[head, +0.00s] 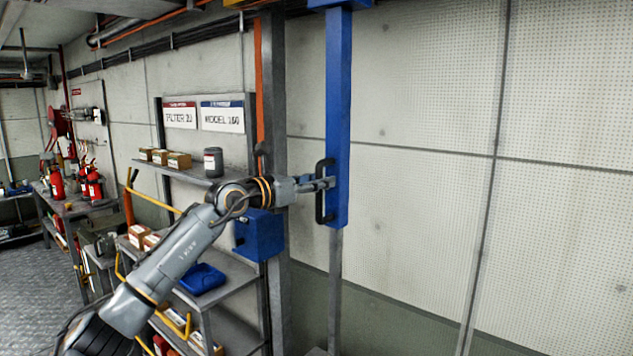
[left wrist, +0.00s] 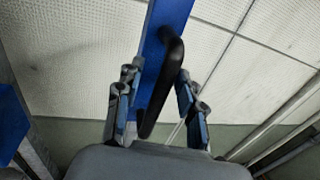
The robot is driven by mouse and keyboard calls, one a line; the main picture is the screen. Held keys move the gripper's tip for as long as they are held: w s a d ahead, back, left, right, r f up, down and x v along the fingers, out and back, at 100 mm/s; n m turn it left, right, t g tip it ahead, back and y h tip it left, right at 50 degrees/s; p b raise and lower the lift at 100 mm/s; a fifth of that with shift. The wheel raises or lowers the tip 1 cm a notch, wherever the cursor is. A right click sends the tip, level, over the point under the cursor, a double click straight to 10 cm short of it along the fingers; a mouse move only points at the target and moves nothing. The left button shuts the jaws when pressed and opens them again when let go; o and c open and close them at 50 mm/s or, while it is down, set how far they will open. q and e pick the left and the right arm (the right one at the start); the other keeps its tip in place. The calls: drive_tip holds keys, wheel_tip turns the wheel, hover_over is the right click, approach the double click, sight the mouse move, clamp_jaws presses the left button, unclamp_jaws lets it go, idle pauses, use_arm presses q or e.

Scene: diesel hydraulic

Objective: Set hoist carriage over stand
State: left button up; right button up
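A blue vertical beam (head: 338,100) hangs down in front of the wall in the head view and carries a black bar handle (head: 320,208) near its lower end. I take this beam to be part of the hoist carriage. My left gripper (head: 324,184) is at the handle. In the left wrist view the fingers (left wrist: 160,72) stand apart on either side of the black handle (left wrist: 165,85), with gaps showing on both sides. The blue beam (left wrist: 168,14) is behind it. I cannot make out the stand for certain. My right gripper is not in view.
A grey post (head: 274,110) with a blue box (head: 259,235) stands left of the beam. Shelves with cartons (head: 179,160), a grey can (head: 213,162) and a blue tray (head: 202,279) are behind my left arm. The pale wall (head: 420,130) at right has nothing visible before it.

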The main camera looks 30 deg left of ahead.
use_arm(q)
drive_tip(key=v, duration=0.7)
drive_tip(key=shift+s, duration=0.2)
drive_tip(key=shift+a+r, duration=0.1)
drive_tip(key=shift+a, duration=0.05)
